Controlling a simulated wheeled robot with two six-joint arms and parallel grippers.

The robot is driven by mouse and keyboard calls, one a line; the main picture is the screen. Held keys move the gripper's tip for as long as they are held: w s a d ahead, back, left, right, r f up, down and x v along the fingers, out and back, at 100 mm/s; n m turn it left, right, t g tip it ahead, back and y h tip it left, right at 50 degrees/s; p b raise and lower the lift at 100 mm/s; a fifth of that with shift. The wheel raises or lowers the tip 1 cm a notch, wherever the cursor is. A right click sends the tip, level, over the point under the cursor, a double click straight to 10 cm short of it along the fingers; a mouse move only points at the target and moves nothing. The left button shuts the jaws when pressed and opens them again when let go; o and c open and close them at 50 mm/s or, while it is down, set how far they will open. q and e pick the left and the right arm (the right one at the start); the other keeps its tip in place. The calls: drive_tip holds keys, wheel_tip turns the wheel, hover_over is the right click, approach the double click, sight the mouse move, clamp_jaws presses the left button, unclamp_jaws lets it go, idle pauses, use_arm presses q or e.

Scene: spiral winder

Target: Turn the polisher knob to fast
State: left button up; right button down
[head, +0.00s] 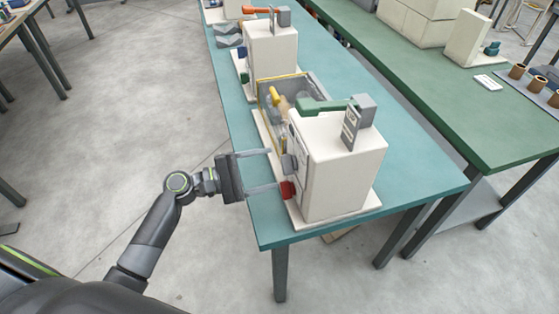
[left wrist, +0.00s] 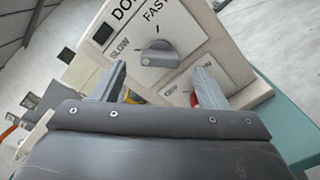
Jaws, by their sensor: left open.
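The grey knob (left wrist: 160,54) is on the white front panel of the nearest machine (head: 340,165), with SLOW printed to its left and FAST above it in the left wrist view. Its bar lies roughly across the picture; which end points to a label is unclear. The knob also shows in the head view (head: 289,164). My left gripper (head: 274,169) is open in front of the panel, its fingers pointing at it. In the left wrist view the fingers (left wrist: 159,82) are on either side below the knob, with no visible contact. My right gripper is not in view.
A red button (head: 287,190) sits low on the panel, close to my lower finger. A yellow-framed clear box (head: 284,92) and another white machine (head: 271,50) stand farther along the teal table (head: 420,178). A green table (head: 470,125) is to the right.

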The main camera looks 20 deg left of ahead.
sight(282, 166)
use_arm(q)
drive_tip(key=shift+p+x, duration=0.45)
drive_tip(key=shift+x, duration=1.65)
drive_tip(key=c, duration=1)
